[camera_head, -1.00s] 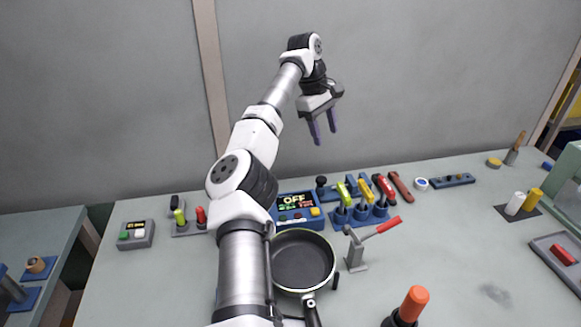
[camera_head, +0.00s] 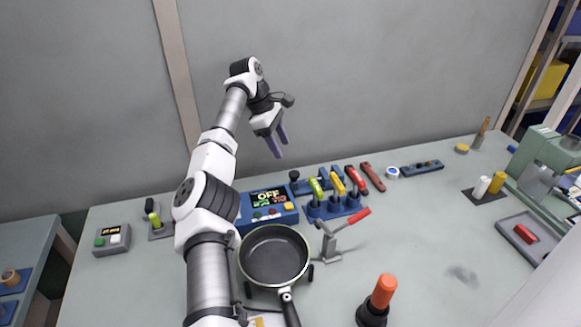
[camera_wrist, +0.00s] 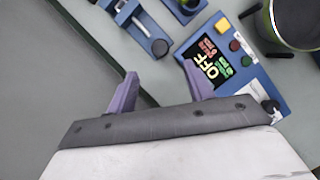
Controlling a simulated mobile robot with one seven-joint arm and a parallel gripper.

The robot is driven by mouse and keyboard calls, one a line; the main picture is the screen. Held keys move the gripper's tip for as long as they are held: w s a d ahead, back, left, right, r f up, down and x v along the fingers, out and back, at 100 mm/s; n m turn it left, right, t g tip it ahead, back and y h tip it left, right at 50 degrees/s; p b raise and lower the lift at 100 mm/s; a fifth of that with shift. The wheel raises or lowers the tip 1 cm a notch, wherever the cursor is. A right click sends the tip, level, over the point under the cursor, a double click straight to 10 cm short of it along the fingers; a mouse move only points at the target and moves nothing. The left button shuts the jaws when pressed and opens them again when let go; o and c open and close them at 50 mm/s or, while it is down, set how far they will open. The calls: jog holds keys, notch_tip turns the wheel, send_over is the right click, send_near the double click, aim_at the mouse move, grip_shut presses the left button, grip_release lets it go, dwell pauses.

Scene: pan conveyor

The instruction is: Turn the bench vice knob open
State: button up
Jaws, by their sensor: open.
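A small blue device that looks like the bench vice (camera_head: 324,176) stands at the back of the table, behind the screwdriver rack and partly hidden by it. Its round black knob (camera_head: 294,175) is at its left end. In the wrist view the blue vice body (camera_wrist: 125,12) is at the top, with the black knob (camera_wrist: 160,47) at its near end. My gripper (camera_head: 280,150) is open and empty, raised above the back of the table. In the wrist view the knob appears just beyond the gap between the fingertips (camera_wrist: 161,70), apart from them.
A blue control box (camera_head: 268,212) with an OFF display stands left of the vice. A rack (camera_head: 335,208) of coloured handles is in front. A pan (camera_head: 273,255), a red-handled clamp (camera_head: 332,245) and an orange-handled tool (camera_head: 383,292) stand nearer. A green machine (camera_head: 550,155) is at right.

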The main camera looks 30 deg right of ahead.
aim_at(294, 173)
jog(key=p+x, duration=0.2)
jog(key=x, duration=0.7)
jog(key=shift+d+f+p, duration=0.1)
jog(key=shift+p, duration=0.2)
jog(key=c, duration=1)
